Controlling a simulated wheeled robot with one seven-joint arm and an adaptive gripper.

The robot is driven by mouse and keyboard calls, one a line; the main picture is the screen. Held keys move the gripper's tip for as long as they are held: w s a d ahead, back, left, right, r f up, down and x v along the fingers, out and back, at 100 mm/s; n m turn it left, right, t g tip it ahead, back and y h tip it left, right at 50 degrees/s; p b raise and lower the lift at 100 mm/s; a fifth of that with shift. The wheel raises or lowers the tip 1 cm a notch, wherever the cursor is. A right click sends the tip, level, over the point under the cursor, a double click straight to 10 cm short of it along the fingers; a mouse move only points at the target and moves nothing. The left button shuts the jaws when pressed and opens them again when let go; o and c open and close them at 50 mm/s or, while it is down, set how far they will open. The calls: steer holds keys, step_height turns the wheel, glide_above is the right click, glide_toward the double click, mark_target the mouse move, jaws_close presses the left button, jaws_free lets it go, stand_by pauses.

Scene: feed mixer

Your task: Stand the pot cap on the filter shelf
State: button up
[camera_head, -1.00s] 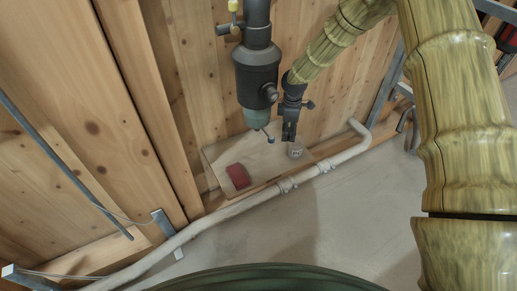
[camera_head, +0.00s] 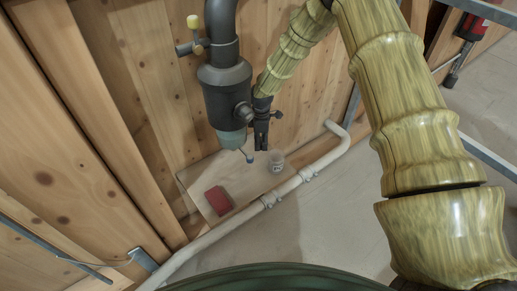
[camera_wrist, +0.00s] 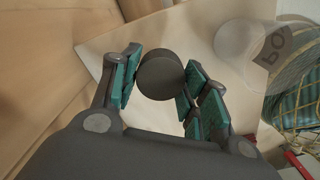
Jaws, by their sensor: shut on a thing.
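My gripper (camera_head: 261,144) points down over the right part of the filter shelf (camera_head: 238,178), a pale board low against the wooden wall. In the wrist view my gripper (camera_wrist: 158,85) is shut on the pot cap (camera_wrist: 160,75), a dark round piece between the teal finger pads. The shelf surface (camera_wrist: 185,30) shows behind the cap. In the head view the cap cannot be made out from the dark fingers. Whether it touches the shelf is unclear.
A clear labelled pot (camera_head: 277,161) stands on the shelf just right of my gripper; it also shows in the wrist view (camera_wrist: 245,40). A grey filter housing (camera_head: 224,90) hangs above. A pale pipe (camera_head: 240,217) runs along the front.

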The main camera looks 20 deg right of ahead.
mark_target(260, 152)
steer(key=shift+a+f, duration=0.1)
steer(key=shift+f, duration=1.9)
steer(key=o, duration=1.1)
steer(key=shift+o, duration=0.2)
step_height(260, 152, up, 12)
steer(key=shift+r+p, duration=0.1)
steer(key=shift+p, duration=0.25)
